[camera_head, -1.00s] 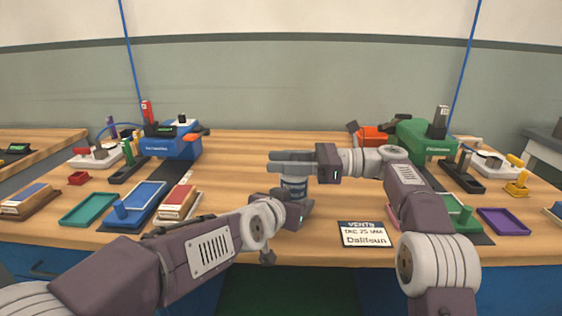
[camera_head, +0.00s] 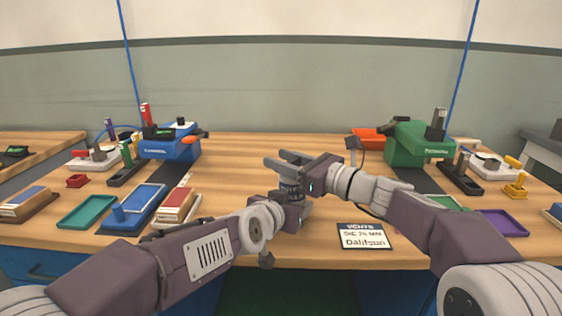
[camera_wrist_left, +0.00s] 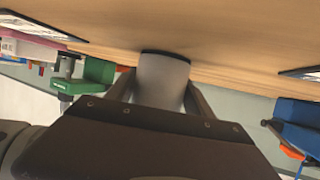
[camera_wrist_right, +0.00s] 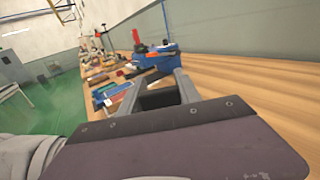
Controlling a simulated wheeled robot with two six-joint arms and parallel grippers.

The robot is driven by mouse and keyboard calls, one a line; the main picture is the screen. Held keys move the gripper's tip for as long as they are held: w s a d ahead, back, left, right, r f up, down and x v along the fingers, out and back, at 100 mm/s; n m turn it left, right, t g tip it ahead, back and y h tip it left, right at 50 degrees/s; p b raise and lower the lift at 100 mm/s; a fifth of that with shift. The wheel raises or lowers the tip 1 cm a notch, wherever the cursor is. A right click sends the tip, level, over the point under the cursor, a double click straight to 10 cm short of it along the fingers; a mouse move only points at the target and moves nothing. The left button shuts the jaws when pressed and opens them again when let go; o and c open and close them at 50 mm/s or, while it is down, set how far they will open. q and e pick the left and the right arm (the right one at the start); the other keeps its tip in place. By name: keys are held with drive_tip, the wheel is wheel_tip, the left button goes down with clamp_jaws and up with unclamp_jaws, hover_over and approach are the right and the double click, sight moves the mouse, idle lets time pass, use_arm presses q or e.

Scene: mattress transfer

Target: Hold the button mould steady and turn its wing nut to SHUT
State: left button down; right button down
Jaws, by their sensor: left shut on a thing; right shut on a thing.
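The button mould is a small grey cylinder (camera_head: 290,188) standing near the middle of the table. It shows in the left wrist view as a smooth grey body with a dark rim (camera_wrist_left: 162,78). My left gripper (camera_head: 289,200) is shut around its lower body from the front left. My right gripper (camera_head: 281,160) is shut at its top from the right, its fingers slanting up and left. In the right wrist view a dark piece (camera_wrist_right: 158,99) lies between the fingers, probably the wing nut. The nut's wings and any SHUT mark are hidden or too small to read.
A white card (camera_head: 364,236) lies right of the mould. Red-and-cream blocks (camera_head: 176,206), a blue tray (camera_head: 134,207) and a blue machine (camera_head: 170,146) are at left. A green machine (camera_head: 412,145) and a purple tray (camera_head: 502,222) are at right. The table behind the mould is clear.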

drive_tip(key=shift+w+d+r+m+t+h, duration=0.1)
drive_tip(key=shift+w+d+m+t+h, duration=0.05)
drive_tip(key=shift+m+t+h, duration=0.85)
drive_tip(key=c, duration=0.8)
unclamp_jaws()
drive_tip(key=shift+c, duration=0.2)
drive_tip(key=v, duration=1.2)
